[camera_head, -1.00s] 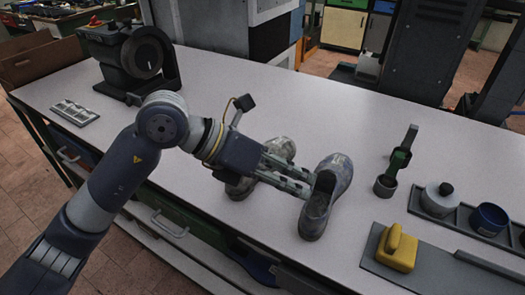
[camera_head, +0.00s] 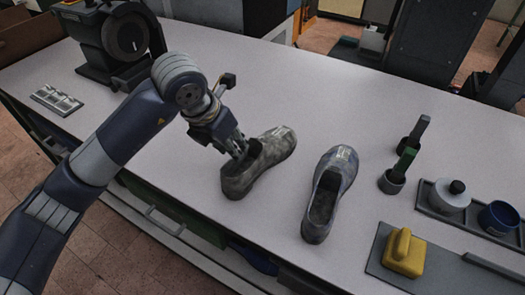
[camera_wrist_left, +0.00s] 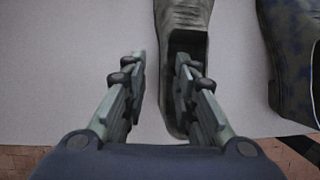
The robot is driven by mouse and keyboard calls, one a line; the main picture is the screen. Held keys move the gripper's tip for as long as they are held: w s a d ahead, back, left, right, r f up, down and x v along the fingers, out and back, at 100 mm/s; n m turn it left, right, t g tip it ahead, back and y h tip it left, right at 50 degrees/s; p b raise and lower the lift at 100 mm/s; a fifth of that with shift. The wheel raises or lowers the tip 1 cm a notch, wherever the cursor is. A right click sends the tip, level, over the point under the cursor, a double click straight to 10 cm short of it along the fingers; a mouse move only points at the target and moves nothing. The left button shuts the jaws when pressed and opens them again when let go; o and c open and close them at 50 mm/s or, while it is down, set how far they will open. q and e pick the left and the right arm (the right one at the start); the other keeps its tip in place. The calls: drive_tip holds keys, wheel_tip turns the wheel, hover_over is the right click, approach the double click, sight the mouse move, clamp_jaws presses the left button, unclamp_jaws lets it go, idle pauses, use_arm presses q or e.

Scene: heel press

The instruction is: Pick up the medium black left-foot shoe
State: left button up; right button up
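Two shoes stand upright on the bench. The mottled grey-black shoe (camera_head: 272,150) is on the left, toe pointing to the back right, its open collar toward the front left. It also shows in the left wrist view (camera_wrist_left: 184,18). The blue-grey shoe (camera_head: 341,165) stands to its right and shows at the right edge of the left wrist view (camera_wrist_left: 285,45). I cannot tell their sizes. My left gripper (camera_head: 239,154) points down at the grey-black shoe's collar. Its fingers (camera_wrist_left: 160,62) are apart, one over the shoe opening, the other outside its left side. My right gripper is out of view.
A yellow block with a handle (camera_head: 404,254) lies on a grey mat (camera_head: 375,258) at the front right. Small cups with upright handles (camera_head: 393,181) and a tray with pots (camera_head: 425,203) stand on the right. A black machine (camera_head: 110,45) is at the back left. The bench's middle back is clear.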

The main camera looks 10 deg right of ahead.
sight(260, 152)
use_arm(q)
drive_tip(key=x, duration=0.1)
drive_tip(key=p+x, duration=0.1)
drive_tip(key=x, duration=0.1)
drive_tip(key=shift+s+d+f, duration=0.1)
drive_tip(key=shift+d+f, duration=0.05)
drive_tip(key=shift+d, duration=0.15)
drive_tip(key=shift+f+p, duration=0.3)
drive_tip(key=shift+d+f, duration=0.1)
drive_tip(key=shift+f, duration=0.05)
drive_tip(key=shift+c, duration=0.2)
clamp_jaws()
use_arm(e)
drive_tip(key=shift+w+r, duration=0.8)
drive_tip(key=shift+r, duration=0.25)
use_arm(q)
drive_tip(key=shift+w, duration=0.2)
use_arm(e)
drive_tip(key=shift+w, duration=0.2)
